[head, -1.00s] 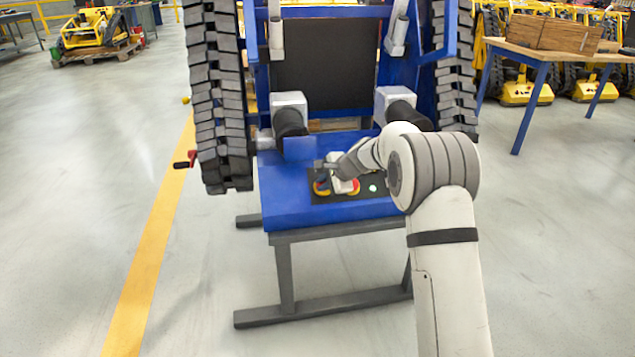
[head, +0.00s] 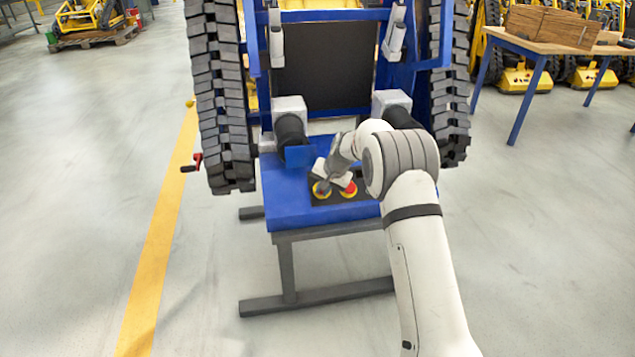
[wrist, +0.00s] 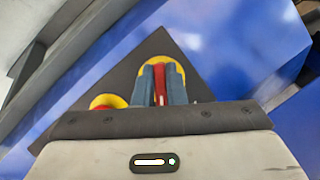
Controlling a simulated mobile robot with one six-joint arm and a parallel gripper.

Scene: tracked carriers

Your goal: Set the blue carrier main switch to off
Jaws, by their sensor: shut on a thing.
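The blue carrier (head: 290,208) stands upright in front of me, with a dark control panel (head: 336,199) on its blue lower deck. The main switch, a red handle on a round yellow plate (head: 317,193), sits at the panel's left. In the wrist view my gripper (wrist: 162,90) has its two blue-grey fingers closed on both sides of the red switch handle (wrist: 160,84), above the yellow plate. In the head view my gripper (head: 323,186) partly covers the switch. A second red part with a yellow ring (head: 349,189) is just right of it.
A table with a wooden crate (head: 548,26) stands at the back right.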

